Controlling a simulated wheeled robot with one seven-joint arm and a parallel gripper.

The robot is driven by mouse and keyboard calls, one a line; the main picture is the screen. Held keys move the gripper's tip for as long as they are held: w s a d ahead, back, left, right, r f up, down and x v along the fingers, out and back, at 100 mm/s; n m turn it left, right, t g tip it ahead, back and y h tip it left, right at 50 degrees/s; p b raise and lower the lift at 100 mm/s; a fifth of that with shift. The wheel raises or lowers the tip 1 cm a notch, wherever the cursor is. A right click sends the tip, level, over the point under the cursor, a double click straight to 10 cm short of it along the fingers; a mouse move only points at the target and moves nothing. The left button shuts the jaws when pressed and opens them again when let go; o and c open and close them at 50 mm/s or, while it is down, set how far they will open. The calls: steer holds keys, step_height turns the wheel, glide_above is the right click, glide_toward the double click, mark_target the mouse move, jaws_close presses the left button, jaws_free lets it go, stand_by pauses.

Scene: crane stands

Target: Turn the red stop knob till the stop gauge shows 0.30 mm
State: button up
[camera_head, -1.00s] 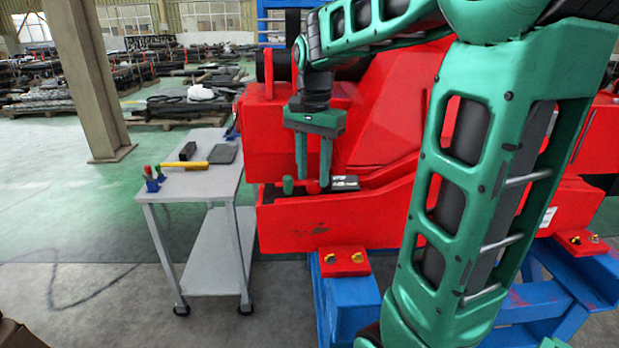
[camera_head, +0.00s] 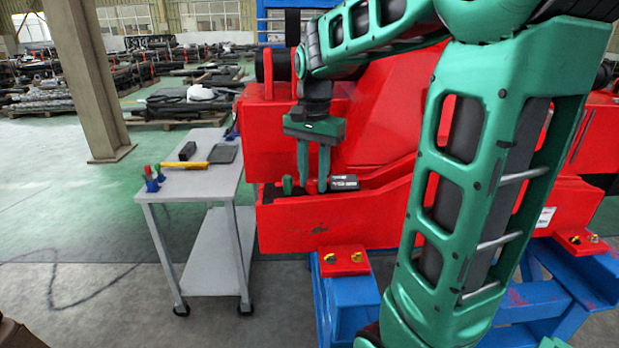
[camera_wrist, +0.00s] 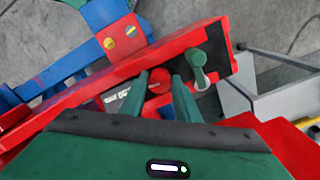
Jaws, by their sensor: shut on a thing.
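The red stop knob (camera_wrist: 159,80) sits between the two green fingers of my gripper (camera_wrist: 160,88) in the wrist view. In the head view my gripper (camera_head: 313,184) points straight down, shut on the red stop knob (camera_head: 313,187), which is mostly hidden by the fingers.
A green knob or lever (camera_head: 287,185) stands close left of my fingers; it also shows in the wrist view (camera_wrist: 200,66). The red front wall (camera_head: 330,222) borders the recess. A grey cart (camera_head: 195,185) with a yellow-handled tool (camera_head: 186,165) stands to the left.

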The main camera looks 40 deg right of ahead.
steer(key=shift+w+n, duration=0.1)
steer(key=shift+n, duration=0.2)
steer(key=n, duration=0.5)
steer(key=shift+r+n, duration=0.1)
steer(key=shift+n, duration=0.2)
steer(key=n, duration=0.5)
steer(key=shift+n, duration=0.3)
steer(key=o, duration=0.8)
steer(key=shift+w, duration=0.1)
steer(key=shift+c, duration=0.2)
